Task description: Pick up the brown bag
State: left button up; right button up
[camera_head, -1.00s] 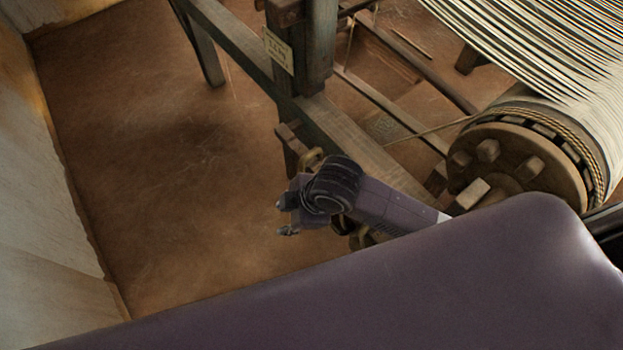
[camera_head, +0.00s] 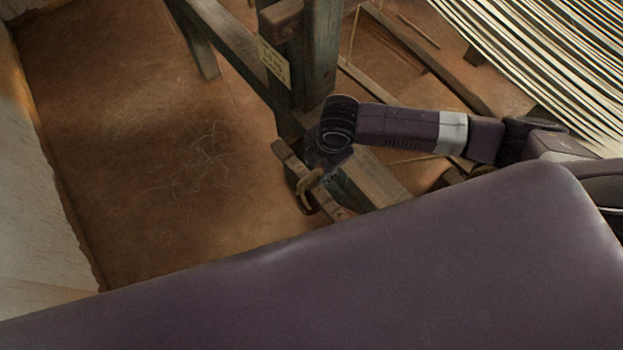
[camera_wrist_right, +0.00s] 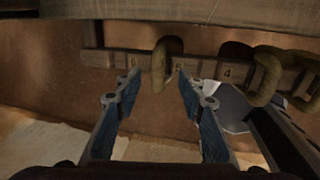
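I cannot make out a brown bag for certain in either view. A tan-brown loop (camera_wrist_right: 159,66) hangs from a numbered wooden rail (camera_wrist_right: 97,58) in the right wrist view. In the head view a tan loop (camera_head: 308,188) shows at the small rail beside the loom post. My right gripper (camera_wrist_right: 158,82) is open, its two blue-padded fingers spread to the left and right of the hanging loop. The loop appears between the tips in the picture; I cannot tell whether they touch it. In the head view the right gripper is mostly hidden beneath its wrist. My left gripper is not in view.
More olive-brown loops (camera_wrist_right: 265,77) hang farther right on the rail. White warp threads (camera_head: 540,60) stretch at upper right.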

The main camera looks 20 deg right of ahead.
aim_at(312, 175)
jog(key=shift+w+f, duration=0.2)
jog(key=shift+s+a+f, duration=0.1)
jog(key=shift+a+f, duration=0.05)
jog(key=shift+f, duration=0.35)
jog(key=shift+s+a+f, duration=0.1)
jog(key=shift+a+f, duration=0.05)
jog(key=shift+f, duration=0.35)
jog(key=f, duration=0.1)
jog(key=w+f, duration=0.1)
jog(key=f, duration=0.2)
jog(key=shift+w+a+f, duration=0.15)
jog(key=shift+a+f, duration=0.15)
jog(key=shift+a, duration=0.1)
jog(key=shift+c, duration=0.2)
grip_shut()
jog(key=shift+w, duration=0.1)
